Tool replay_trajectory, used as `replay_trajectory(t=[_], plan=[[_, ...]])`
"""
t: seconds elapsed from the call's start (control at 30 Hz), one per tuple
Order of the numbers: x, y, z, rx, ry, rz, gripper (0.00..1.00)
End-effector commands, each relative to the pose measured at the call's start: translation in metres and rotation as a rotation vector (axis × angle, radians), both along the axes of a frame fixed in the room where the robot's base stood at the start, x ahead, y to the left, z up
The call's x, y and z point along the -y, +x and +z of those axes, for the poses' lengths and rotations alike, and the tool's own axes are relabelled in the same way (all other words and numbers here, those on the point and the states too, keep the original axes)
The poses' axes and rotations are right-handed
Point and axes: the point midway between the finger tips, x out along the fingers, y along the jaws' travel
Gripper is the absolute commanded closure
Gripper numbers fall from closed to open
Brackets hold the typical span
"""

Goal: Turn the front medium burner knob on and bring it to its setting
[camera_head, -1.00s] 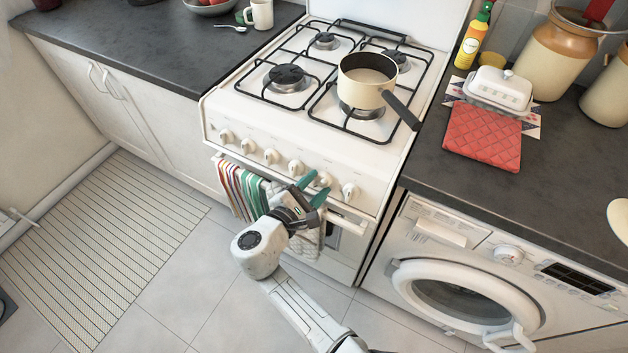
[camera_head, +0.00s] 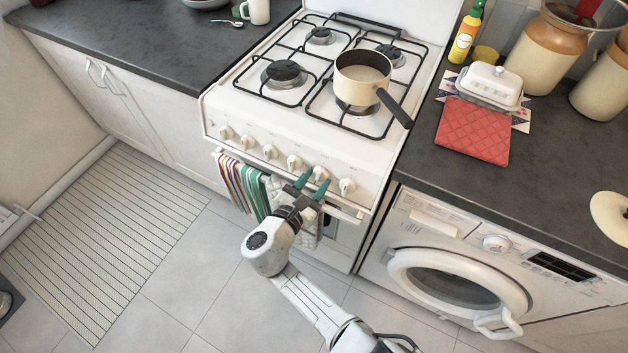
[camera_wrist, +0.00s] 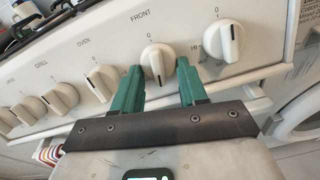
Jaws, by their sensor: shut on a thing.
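The cooker front (camera_head: 262,172) carries a row of white knobs. The fingers are shut on this knob, one on each side. A 0 mark shows above it, and its grip bar looks near upright. In the head view my gripper (camera_head: 312,180) reaches up to the same place on the panel, and the fingers mostly hide the knob there.
The rightmost knob (camera_wrist: 231,40) is close to the right finger, and another knob (camera_wrist: 102,82) stands left. A striped towel (camera_head: 243,186) hangs on the oven handle (camera_head: 345,213) below. A pan (camera_head: 362,78) stands on the hob. The washer (camera_head: 450,275) is at the right.

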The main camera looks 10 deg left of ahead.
Motion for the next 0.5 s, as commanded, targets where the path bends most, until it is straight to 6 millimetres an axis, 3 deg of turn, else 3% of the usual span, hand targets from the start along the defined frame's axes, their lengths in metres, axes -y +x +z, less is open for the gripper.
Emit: replay_trajectory(t=[0.3,0.33,0.5], plan=[[-0.0007,-0.0013,-0.0024,-0.004,-0.001,0.004,0.88],[-0.0007,-0.0013,-0.0025,-0.005,-0.001,0.004,0.57],[-0.0003,-0.0009,-0.0017,-0.003,-0.001,0.003,0.41]])
